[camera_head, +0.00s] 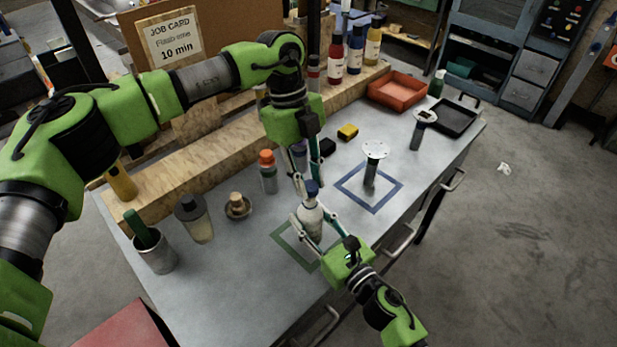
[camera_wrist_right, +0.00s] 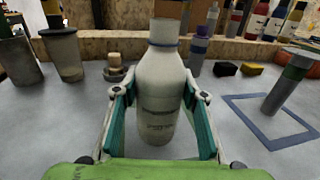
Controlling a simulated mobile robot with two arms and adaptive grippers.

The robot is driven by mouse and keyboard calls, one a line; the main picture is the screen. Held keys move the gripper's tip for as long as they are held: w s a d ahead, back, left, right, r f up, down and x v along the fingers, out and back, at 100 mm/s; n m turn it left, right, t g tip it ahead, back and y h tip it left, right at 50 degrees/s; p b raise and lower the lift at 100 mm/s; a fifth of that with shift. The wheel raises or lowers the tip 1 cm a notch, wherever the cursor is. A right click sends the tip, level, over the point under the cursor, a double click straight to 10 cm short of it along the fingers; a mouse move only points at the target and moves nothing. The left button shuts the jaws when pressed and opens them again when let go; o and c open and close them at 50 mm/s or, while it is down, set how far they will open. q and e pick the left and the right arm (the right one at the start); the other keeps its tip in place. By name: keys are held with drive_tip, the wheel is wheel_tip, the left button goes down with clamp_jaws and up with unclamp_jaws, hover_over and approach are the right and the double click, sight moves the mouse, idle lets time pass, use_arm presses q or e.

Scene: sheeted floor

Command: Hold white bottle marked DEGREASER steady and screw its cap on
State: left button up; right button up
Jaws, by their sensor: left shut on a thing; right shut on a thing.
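The white bottle (camera_head: 309,222) stands upright at the green square outline on the bench. My right gripper (camera_head: 312,217) is shut around the bottle's body, one finger on each side. My left gripper (camera_head: 308,180) reaches down from above and is shut on the cap. I cannot tell how far the cap is threaded.
An orange-capped bottle (camera_head: 268,172), a small brown-topped pot (camera_head: 238,206), a lidded jar (camera_head: 194,220) and a grey cup (camera_head: 155,250) stand left. A flanged post (camera_head: 371,170) stands in the blue outline (camera_head: 352,195). A red tray (camera_head: 397,91) and black tray (camera_head: 453,117) are far right.

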use_arm(q)
drive_tip(key=shift+f, duration=0.9)
drive_tip(key=shift+f, duration=0.6)
use_arm(e)
clamp_jaws()
